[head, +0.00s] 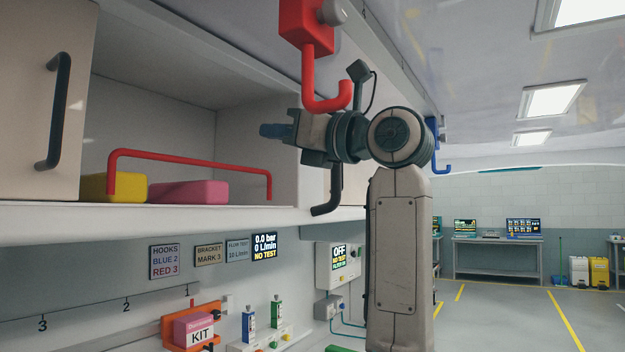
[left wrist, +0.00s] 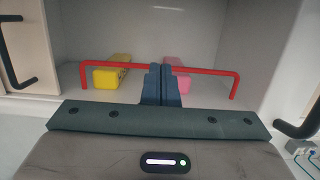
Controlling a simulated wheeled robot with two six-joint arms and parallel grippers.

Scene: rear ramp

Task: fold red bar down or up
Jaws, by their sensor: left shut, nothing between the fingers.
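The red bar (head: 190,161) stands raised across the front of the open shelf compartment, with a bent leg at each end. It also spans the left wrist view (left wrist: 210,71). My left gripper (head: 264,131) is shut and empty, its blue fingers pointing left, above the bar's right end in the head view. In the left wrist view its fingertips (left wrist: 160,67) overlap the middle of the bar and hide a short piece of it. I cannot tell whether they touch it. My right gripper is not in view.
A yellow block (head: 113,187) and a pink block (head: 180,192) lie on the shelf (head: 60,222) behind the bar. A cabinet door with a dark handle (head: 55,110) is at the left. A red hook (head: 318,90) hangs above my left arm. A dark handle (head: 330,195) is below it.

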